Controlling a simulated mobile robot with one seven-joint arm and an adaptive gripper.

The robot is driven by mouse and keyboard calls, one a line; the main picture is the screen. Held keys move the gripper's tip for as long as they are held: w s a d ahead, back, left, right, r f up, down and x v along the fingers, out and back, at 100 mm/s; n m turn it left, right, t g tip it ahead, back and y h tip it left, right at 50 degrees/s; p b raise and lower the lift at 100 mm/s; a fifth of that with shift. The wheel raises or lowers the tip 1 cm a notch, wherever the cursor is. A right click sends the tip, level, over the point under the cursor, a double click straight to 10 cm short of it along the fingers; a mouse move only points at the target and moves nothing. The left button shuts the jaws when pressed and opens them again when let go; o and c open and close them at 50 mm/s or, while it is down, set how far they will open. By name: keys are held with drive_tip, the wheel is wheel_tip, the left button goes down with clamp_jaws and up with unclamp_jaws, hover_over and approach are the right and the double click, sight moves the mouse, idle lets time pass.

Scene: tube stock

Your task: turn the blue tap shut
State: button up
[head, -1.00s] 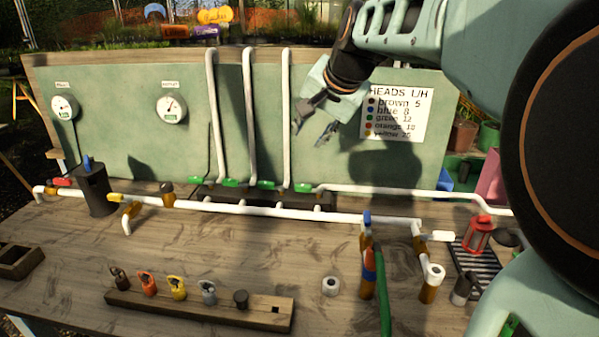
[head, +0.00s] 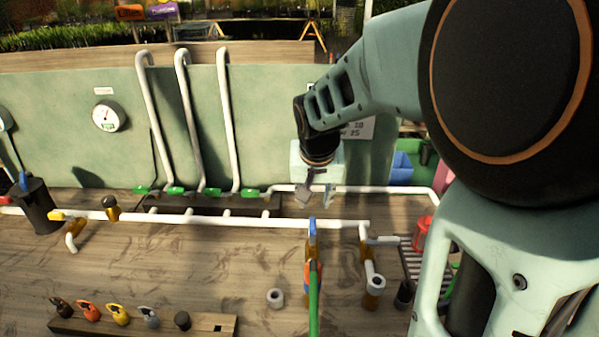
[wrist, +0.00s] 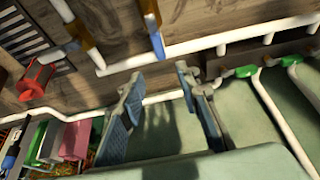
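The blue tap's handle (head: 312,231) stands up from the white pipe run, right of the middle of the bench in the head view. In the wrist view the blue handle (wrist: 157,45) is just beyond my fingertips, roughly between them. My gripper (head: 316,196) hangs pointing down, behind and a little above the tap, apart from it. In the wrist view my gripper (wrist: 162,85) has its two fingers spread with nothing between them. Part of the tap's body is hidden behind the green hose with the orange and blue end.
A white pipe (head: 220,221) runs across the bench. Green-handled taps (head: 205,191) stand below the upright pipes on the green panel. A green hose (head: 314,305) lies in front of the blue tap. A red lantern-like object (head: 421,233) stands at the right. A wooden rack (head: 150,327) is at front left.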

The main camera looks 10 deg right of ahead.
sight(312, 220)
drive_tip(key=x, duration=1)
drive_tip(key=shift+f, duration=0.4)
drive_tip(key=shift+c, duration=0.2)
clamp_jaws()
